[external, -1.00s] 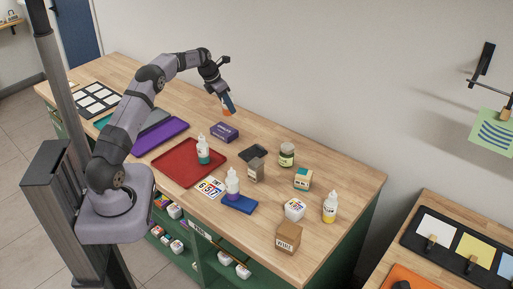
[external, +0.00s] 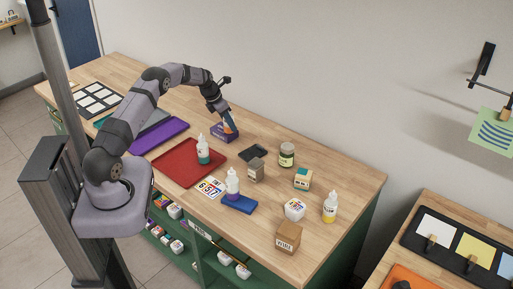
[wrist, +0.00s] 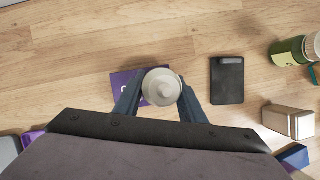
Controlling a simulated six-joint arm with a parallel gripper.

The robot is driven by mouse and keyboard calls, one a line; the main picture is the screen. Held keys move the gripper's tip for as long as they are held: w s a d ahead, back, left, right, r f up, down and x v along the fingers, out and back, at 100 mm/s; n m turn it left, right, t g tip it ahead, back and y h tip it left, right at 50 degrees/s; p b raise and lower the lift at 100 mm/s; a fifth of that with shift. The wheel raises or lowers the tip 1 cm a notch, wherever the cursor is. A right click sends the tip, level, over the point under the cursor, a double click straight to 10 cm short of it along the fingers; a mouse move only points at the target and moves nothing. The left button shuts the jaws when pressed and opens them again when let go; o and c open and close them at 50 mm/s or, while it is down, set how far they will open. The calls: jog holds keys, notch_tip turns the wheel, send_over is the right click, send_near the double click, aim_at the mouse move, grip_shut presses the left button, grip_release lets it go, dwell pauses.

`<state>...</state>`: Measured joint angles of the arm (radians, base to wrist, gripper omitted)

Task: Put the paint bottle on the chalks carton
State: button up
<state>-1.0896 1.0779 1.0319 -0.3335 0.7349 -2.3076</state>
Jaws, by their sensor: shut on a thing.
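My gripper (external: 228,121) is shut on a paint bottle (wrist: 161,86) with a white cap, seen from above in the wrist view. In the external view only an orange part of the bottle (external: 231,126) shows between the fingers. A small purple carton (external: 219,136) lies on the table directly below; part of it also shows in the wrist view (wrist: 121,83), left of the bottle. The carton's lettering is mostly hidden or too small to read. The bottle is over or on the carton; I cannot tell whether they touch.
A dark flat case (wrist: 227,80) lies right of the carton. A green jar (external: 287,155) and a grey box (external: 256,170) stand further right. A red tray (external: 183,170) with a teal bottle (external: 204,151) is in front. The table behind the carton is clear.

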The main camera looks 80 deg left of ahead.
jog(key=shift+f, duration=0.15)
jog(key=o, duration=1.1)
jog(key=shift+s+r, duration=0.2)
jog(key=shift+r, duration=0.45)
jog(key=b+v, duration=0.3)
jog(key=v, duration=0.8)
jog(key=shift+d, duration=0.1)
